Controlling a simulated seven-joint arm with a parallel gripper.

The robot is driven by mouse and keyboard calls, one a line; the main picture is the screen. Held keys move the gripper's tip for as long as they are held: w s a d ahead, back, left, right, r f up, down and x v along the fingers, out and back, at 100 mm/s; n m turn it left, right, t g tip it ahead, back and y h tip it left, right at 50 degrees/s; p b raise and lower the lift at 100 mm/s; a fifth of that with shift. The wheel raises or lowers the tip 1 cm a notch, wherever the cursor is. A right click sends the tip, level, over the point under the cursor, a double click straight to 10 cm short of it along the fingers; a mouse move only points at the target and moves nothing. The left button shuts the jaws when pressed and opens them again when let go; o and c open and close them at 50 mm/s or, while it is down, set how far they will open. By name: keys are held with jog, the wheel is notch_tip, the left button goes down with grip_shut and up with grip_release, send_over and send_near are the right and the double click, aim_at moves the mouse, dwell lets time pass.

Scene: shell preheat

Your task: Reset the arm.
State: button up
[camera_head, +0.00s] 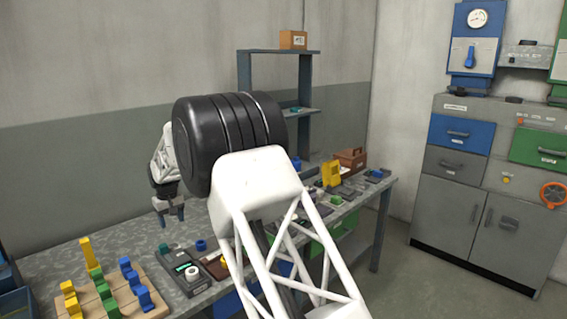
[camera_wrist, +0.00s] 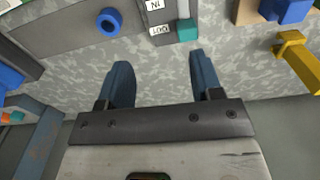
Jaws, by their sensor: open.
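My gripper (camera_head: 172,212) hangs over the workbench in the head view, fingers pointing down. In the wrist view its two blue fingers (camera_wrist: 162,85) are spread apart with nothing between them. Beyond the fingertips lies the speckled grey bench top (camera_wrist: 150,72). My white arm and its black joint cover much of the middle of the bench in the head view.
A wooden board (camera_head: 150,296) holds yellow, green and blue pieces at front left. A dark device (camera_head: 180,272) and a blue ring (camera_head: 201,245) lie near the gripper. A shelf (camera_head: 245,75) stands behind; cabinets (camera_head: 463,190) stand right. Bare bench shows left of the gripper.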

jog(key=s+d+r+m, duration=0.1)
jog(key=s+d+r, duration=0.55)
jog(key=d, duration=0.65)
jog(key=s+d+r+m+t, duration=0.1)
jog(key=s+d+r+m, duration=0.1)
jog(key=s+d+r, duration=0.75)
jog(key=s+d+r+m, duration=0.1)
jog(key=s+d+r, duration=0.25)
jog(key=d, duration=1.25)
jog(key=s+d+r+m, duration=0.1)
jog(key=s+d+m, duration=0.1)
jog(key=s+d, duration=1.4)
jog(key=s+d+f+m, duration=0.1)
jog(key=s+d+f, duration=0.1)
jog(key=s, duration=0.8)
jog(key=s+d+f+m+t, duration=0.1)
jog(key=s+d+f, duration=0.2)
jog(key=s, duration=0.7)
jog(key=shift+f+m, duration=0.3)
jog(key=shift+f, duration=0.2)
jog(key=shift+w, duration=0.1)
